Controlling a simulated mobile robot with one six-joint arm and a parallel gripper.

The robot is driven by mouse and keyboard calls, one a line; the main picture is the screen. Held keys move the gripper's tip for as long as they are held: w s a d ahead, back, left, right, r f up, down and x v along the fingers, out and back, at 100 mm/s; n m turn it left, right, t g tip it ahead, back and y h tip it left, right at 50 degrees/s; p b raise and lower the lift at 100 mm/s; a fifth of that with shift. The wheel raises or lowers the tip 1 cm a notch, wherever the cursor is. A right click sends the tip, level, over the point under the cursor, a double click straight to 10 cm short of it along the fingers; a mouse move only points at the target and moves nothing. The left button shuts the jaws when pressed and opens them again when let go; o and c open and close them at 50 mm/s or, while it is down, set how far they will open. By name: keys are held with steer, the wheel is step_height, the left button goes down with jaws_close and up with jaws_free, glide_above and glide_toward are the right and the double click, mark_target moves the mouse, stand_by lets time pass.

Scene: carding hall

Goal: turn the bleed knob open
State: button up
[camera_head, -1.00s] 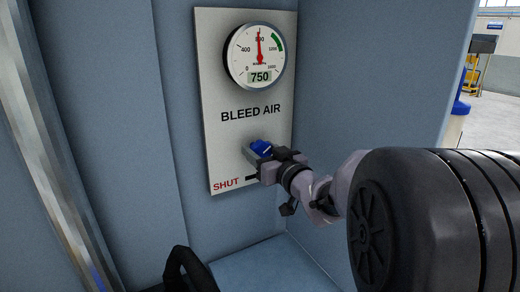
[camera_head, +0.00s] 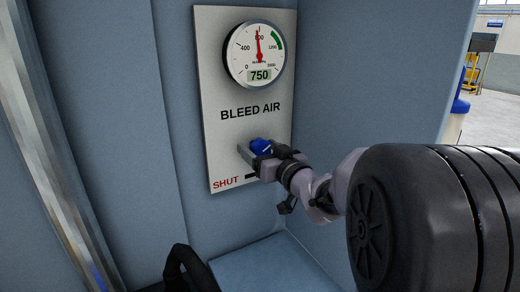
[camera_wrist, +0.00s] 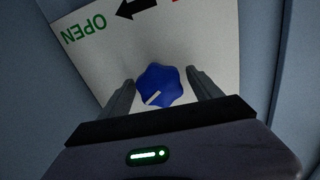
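The blue lobed bleed knob (camera_head: 261,146) sits on the pale BLEED AIR panel (camera_head: 215,60), below the lettering. In the wrist view the knob (camera_wrist: 160,84) shows a white pointer line toward its lower left. My gripper (camera_wrist: 161,76) is open, with one finger on each side of the knob and a narrow gap showing on both sides. In the head view my gripper (camera_head: 256,152) is at the panel and hides part of the knob. Red SHUT lettering (camera_head: 226,183) is at the panel's lower left; green OPEN lettering (camera_wrist: 84,29) shows in the wrist view.
A round gauge (camera_head: 255,53) above the knob reads 750, its red needle almost straight up. Blue-grey walls (camera_head: 345,70) enclose the panel on both sides, with a ledge (camera_head: 265,265) below. A black curved object (camera_head: 186,270) stands at the bottom.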

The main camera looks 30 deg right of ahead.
steer(key=s+p, duration=0.1)
steer(key=s, duration=1.6)
steer(key=shift+s+d, duration=0.25)
steer(key=shift+d, duration=0.05)
